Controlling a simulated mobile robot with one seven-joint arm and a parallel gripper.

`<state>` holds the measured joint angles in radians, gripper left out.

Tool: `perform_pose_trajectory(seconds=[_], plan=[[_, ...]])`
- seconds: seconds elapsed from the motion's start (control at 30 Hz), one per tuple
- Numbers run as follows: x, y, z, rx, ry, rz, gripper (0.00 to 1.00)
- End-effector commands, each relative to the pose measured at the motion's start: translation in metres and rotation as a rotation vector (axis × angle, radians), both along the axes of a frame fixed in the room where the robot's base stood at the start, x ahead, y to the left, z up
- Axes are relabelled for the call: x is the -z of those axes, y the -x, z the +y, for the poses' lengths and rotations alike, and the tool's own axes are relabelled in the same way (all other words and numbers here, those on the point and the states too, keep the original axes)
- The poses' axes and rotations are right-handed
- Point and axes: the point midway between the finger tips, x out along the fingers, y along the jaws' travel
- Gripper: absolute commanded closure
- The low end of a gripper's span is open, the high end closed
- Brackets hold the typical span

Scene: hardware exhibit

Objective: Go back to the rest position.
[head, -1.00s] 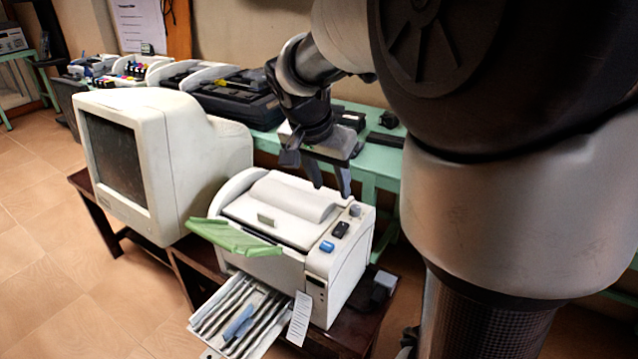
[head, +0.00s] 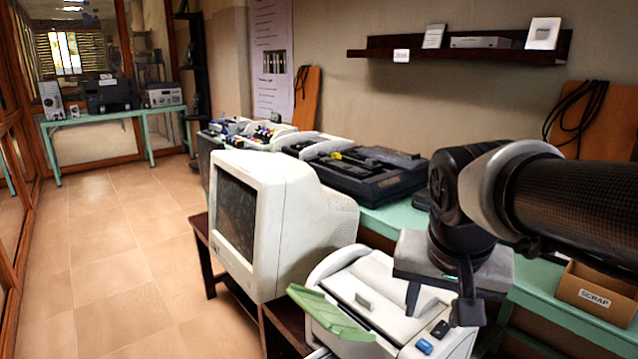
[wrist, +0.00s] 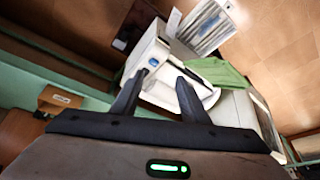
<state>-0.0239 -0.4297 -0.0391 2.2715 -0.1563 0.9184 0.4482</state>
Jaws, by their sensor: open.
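My gripper (head: 438,303) is open and empty, pointing down above the white printer (head: 385,284) in the head view. In the wrist view its two dark fingers (wrist: 160,79) are spread apart, with the printer (wrist: 210,72) beyond them. The printer has a raised green flap (head: 328,314), which also shows in the wrist view (wrist: 222,74). Nothing is between the fingers. The printer's lower front is cut off in the head view, and my gripper hides part of its right side.
A bulky old monitor (head: 290,225) stands left of the printer. Behind, a green table (head: 392,222) holds several opened devices. A cardboard box marked SCRAP (head: 597,290) is at the right. A dark wall shelf (head: 470,55) hangs above. The tiled floor (head: 130,260) at left is clear.

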Motion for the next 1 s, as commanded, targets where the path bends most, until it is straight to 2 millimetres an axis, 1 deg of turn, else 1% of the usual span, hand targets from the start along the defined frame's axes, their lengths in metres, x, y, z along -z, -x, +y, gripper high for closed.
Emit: perform_pose_trajectory(seconds=[0.03, 0.1, 0.2, 0.37, 0.4, 0.57, 0.67, 0.77, 0.9, 1.0], plan=[[-0.001, 0.014, 0.006, -0.058, 0.003, -0.016, 0.59], [0.001, 0.030, 0.014, -0.138, 0.012, -0.031, 0.59], [0.005, 0.049, 0.023, -0.239, 0.026, -0.053, 0.59], [0.013, 0.076, 0.036, -0.385, 0.057, -0.091, 0.59], [-0.007, 0.074, 0.036, -0.387, 0.057, -0.088, 0.59], [-0.041, 0.074, 0.036, -0.384, 0.056, -0.084, 0.59], [-0.065, 0.073, 0.036, -0.383, 0.056, -0.084, 0.59], [-0.096, 0.073, 0.036, -0.383, 0.056, -0.084, 0.59], [-0.147, 0.073, 0.036, -0.383, 0.056, -0.084, 0.59], [-0.177, 0.073, 0.036, -0.382, 0.055, -0.084, 0.59]])
